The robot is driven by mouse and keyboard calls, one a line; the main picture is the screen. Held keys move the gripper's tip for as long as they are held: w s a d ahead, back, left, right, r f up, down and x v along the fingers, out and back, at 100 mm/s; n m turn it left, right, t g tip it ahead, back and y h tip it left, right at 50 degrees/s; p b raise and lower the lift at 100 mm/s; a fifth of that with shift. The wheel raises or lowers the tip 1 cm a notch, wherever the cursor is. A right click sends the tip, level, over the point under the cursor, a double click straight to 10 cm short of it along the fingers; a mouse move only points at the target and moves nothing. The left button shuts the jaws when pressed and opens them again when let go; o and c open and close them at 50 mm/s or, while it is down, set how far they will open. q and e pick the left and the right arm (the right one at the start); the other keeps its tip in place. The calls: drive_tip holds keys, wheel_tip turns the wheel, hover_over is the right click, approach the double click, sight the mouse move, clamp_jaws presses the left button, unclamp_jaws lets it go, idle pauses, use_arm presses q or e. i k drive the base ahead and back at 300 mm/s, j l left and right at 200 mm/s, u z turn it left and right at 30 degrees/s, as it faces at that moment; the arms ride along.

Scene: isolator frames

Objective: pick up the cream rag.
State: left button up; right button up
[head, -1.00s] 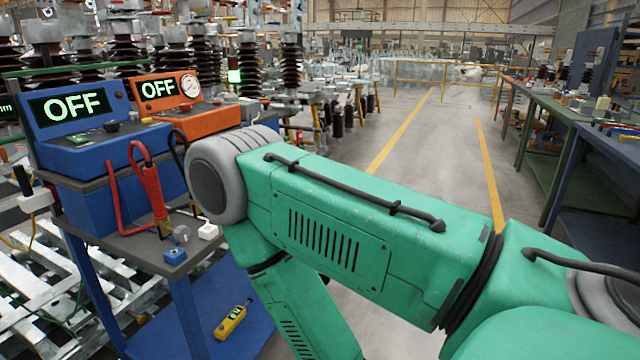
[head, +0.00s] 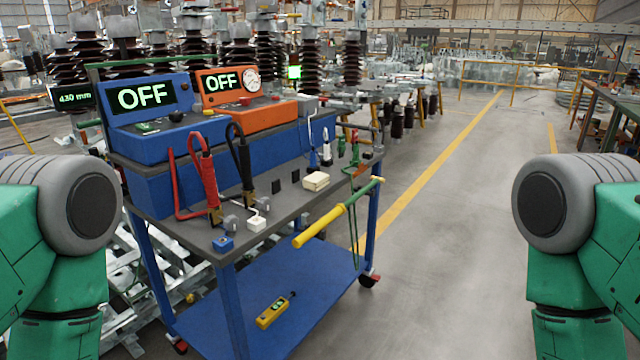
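A small cream folded item (head: 315,181), which looks like the cream rag, lies on the grey top of the blue cart near its right end. It is flat and nothing covers it. Only green arm links with grey joints of mine show at the left and right edges of the head view. Neither gripper is in view, and nothing of mine touches the rag.
A yellow-handled rod (head: 335,216) juts past the front edge. A yellow tester (head: 273,312) lies on the lower shelf. Floor is clear to the right.

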sight(317, 181)
drive_tip(key=u, duration=1.2)
drive_tip(key=z, duration=1.2)
drive_tip(key=i+l+z, duration=0.2)
drive_tip(key=i, duration=0.3)
drive_tip(key=i+l+z, duration=0.15)
drive_tip(key=i, duration=0.35)
drive_tip(key=l, duration=0.1)
